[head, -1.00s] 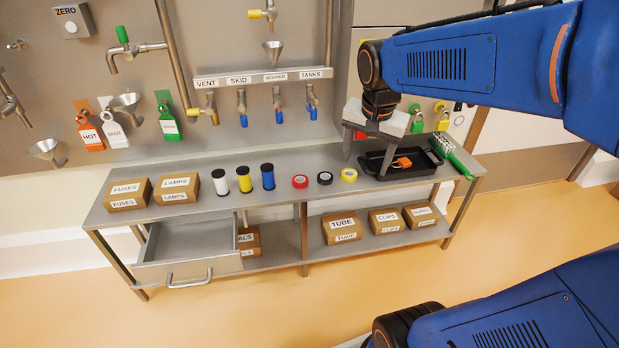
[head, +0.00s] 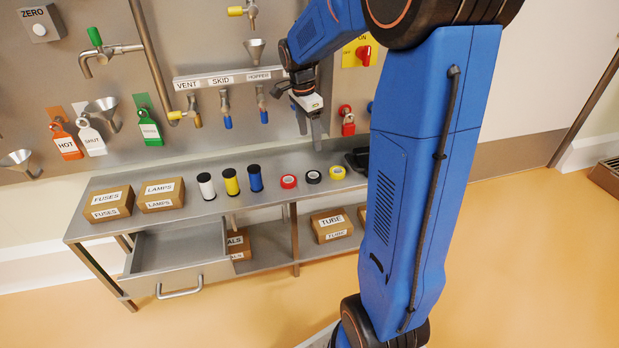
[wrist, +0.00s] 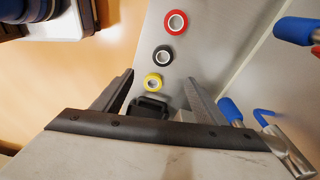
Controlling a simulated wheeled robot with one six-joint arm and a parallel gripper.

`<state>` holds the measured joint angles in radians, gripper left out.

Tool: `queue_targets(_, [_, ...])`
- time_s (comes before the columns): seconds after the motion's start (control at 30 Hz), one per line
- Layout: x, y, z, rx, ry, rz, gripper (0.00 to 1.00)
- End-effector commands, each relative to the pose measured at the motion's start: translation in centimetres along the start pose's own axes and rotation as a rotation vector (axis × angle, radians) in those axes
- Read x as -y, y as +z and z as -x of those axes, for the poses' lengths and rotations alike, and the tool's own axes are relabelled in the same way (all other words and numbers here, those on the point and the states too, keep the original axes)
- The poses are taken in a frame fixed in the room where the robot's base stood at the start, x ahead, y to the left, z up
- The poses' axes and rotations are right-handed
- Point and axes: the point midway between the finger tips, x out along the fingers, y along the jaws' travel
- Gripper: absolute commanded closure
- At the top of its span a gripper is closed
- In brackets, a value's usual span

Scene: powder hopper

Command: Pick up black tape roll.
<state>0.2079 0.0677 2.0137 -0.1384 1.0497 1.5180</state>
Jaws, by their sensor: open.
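The black tape roll (head: 313,176) lies flat on the metal bench top, between the red tape roll (head: 289,181) and the yellow tape roll (head: 337,172). In the wrist view the black roll (wrist: 164,55) sits in the middle of a row, with the red roll (wrist: 176,22) and the yellow roll (wrist: 153,82) on either side. My gripper (head: 310,140) is above the back of the bench, apart from the rolls. In the wrist view my open fingers (wrist: 158,88) are empty, and the row of rolls shows beyond and between them.
White, yellow and blue spools (head: 231,182) stand left of the rolls. A black tray (head: 357,158) is partly hidden behind my arm. Blue-handled valves (head: 263,113) hang on the wall close to my gripper. An open drawer (head: 180,255) juts out below the bench.

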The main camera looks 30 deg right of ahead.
Motion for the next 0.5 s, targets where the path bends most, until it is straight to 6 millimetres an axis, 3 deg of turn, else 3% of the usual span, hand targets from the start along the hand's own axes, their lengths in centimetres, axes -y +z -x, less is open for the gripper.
queue_targets(0.5, [-0.1, 0.0, -9.0, 0.0, 0.002, 0.003, 0.34])
